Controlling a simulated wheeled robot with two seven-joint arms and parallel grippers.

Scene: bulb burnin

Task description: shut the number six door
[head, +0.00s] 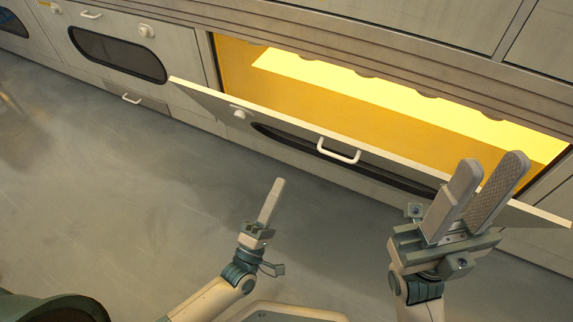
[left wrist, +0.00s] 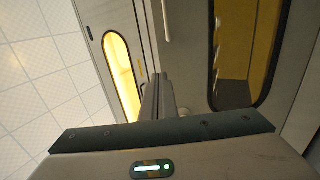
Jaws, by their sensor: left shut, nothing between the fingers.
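A wide grey door (head: 290,128) hangs open, tilted outward from its lit yellow compartment (head: 330,95). It has a white bar handle (head: 339,151), a dark window slot and a small white knob. No number is readable on it. My left gripper (head: 278,182) is shut and empty, below and left of the handle, apart from the door in the picture. Its closed fingers also show in the left wrist view (left wrist: 158,98), pointing toward grey panels with windows. My right gripper (head: 492,165) is open and empty, its fingers overlapping the door's right part in the picture.
A closed door with a dark window (head: 118,54) stands to the left in the same cabinet wall, with a small lower handle (head: 131,98). Closed panels are above. The left wrist view shows a glowing yellow window (left wrist: 122,75).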

